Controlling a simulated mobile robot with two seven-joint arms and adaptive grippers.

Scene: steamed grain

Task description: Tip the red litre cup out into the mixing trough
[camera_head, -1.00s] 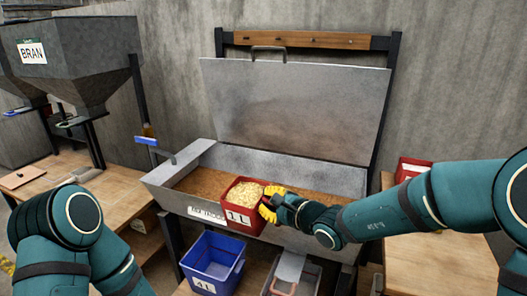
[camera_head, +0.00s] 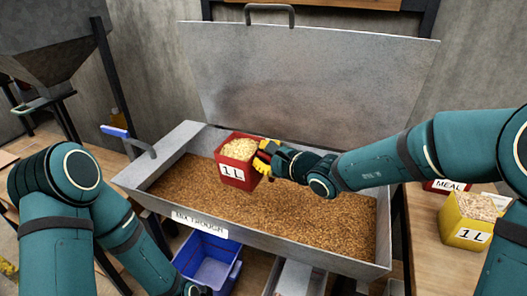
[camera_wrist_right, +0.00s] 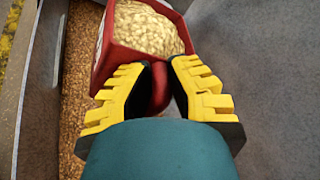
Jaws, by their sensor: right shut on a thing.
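The red litre cup (camera_head: 232,171), labelled 1L, is full of pale flakes and hangs upright above the mixing trough. My right gripper (camera_head: 267,157) is shut on its handle, on the cup's right side. In the right wrist view the cup (camera_wrist_right: 108,58) is ahead of the yellow fingers (camera_wrist_right: 159,88), which close around the red handle. The mixing trough (camera_head: 285,236) is a long grey metal bin with its lid (camera_head: 310,75) raised behind. Brown grain (camera_head: 300,212) covers its floor. My left gripper is out of view; only that arm's links show at the left.
A yellow 1L cup (camera_head: 467,222) of flakes stands on the wooden bench (camera_head: 425,240) at right, near a red container labelled MEAL (camera_head: 443,186). A blue tub (camera_head: 208,258) sits below the trough. A grey hopper (camera_head: 50,50) hangs at upper left.

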